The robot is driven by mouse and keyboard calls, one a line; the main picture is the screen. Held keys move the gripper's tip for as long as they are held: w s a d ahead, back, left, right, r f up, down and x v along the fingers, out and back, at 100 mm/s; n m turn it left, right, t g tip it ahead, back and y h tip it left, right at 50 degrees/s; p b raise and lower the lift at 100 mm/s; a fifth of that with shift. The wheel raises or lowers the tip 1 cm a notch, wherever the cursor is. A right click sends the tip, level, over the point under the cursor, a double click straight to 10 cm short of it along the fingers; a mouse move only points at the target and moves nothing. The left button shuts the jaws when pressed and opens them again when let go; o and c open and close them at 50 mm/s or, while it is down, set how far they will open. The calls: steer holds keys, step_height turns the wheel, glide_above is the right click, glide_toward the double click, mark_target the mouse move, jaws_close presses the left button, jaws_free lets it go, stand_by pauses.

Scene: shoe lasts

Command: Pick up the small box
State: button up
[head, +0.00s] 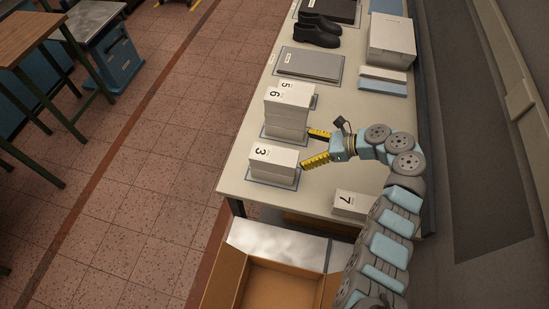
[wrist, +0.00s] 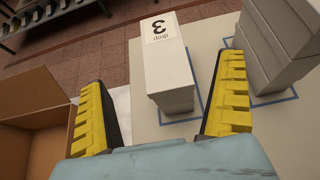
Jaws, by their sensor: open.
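A small white box marked 3 (head: 274,157) lies on top of another pale block near the front left of the table (head: 233,180). In the wrist view the box (wrist: 170,68) stands between the two fingers, with its label at the far end. My gripper (head: 306,148) is open, its yellow-and-black fingers pointing at the box from the right. I see no finger touching it. A taller white stack marked 6 (head: 286,110) stands just behind. It is also at the right of the wrist view (wrist: 278,50), close to the right finger.
A white box marked 7 (head: 350,203) lies at the table's front edge. An open cardboard box (head: 233,275) stands below that edge. Farther back are a grey flat box (head: 311,62), black shoes (head: 316,32) and a white box (head: 391,42).

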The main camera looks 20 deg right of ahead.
mark_target(276, 155)
steer(key=x, duration=0.7)
steer(key=shift+w+a+f, duration=0.2)
steer(key=shift+a+f, duration=0.05)
steer(key=shift+w+a+f, duration=0.45)
steer(key=shift+a+f, duration=0.2)
steer(key=shift+f, duration=0.15)
steer(key=shift+w+a+f, duration=0.45)
steer(key=shift+a+f, duration=0.25)
steer(key=shift+f, duration=0.1)
steer(key=shift+w+a+f, duration=0.15)
steer(key=shift+w+a, duration=0.1)
steer(key=shift+a, duration=0.05)
steer(key=c, duration=1.2)
